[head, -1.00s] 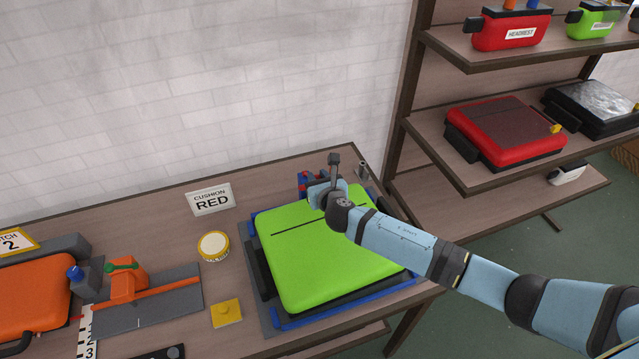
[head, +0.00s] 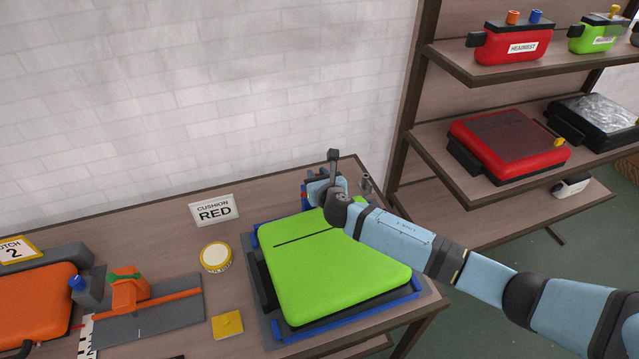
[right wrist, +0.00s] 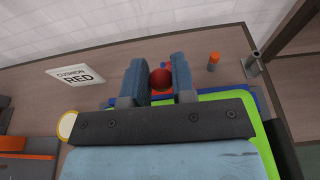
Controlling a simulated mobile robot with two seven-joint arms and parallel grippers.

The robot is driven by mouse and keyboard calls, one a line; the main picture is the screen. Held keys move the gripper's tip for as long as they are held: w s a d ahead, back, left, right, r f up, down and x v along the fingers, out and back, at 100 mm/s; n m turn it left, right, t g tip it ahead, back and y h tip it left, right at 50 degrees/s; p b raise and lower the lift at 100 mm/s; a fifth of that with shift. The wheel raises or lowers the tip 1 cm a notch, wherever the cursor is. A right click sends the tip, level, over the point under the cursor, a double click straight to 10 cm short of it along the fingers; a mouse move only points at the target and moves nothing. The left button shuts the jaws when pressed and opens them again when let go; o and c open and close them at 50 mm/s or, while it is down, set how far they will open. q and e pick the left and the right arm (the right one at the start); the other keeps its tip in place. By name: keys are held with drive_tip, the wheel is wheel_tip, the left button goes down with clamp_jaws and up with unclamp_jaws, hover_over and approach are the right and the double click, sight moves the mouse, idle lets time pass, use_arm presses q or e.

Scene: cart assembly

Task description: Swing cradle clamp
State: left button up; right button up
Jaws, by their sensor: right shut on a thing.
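A green cushion (head: 335,265) lies in the blue-edged cradle (head: 350,318) on the table. The clamp stands at the cradle's far edge and is mostly hidden by my right gripper. Its red ball knob (right wrist: 160,80) shows between the fingers in the right wrist view. My right gripper (head: 318,186) is shut on this knob at the cushion's far side. It also shows in the right wrist view (right wrist: 159,82), with one blue finger on each side of the knob. My left gripper is not in view.
A "CUSHION RED" sign (head: 214,210), a round yellow-rimmed tin (head: 215,257) and a yellow plate (head: 227,325) lie left of the cradle. A grey post (head: 366,184) stands right of my gripper. Shelves (head: 520,150) with red and black parts rise at right.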

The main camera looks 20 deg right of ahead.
drive_tip(key=shift+w+r, duration=0.5)
drive_tip(key=shift+w, duration=0.05)
drive_tip(key=shift+w+r, duration=0.25)
drive_tip(key=shift+w, duration=0.2)
drive_tip(key=shift+w+r, duration=0.25)
drive_tip(key=shift+w, duration=0.35)
drive_tip(key=shift+w+r, duration=0.25)
drive_tip(key=shift+w, duration=0.35)
drive_tip(key=o, duration=0.8)
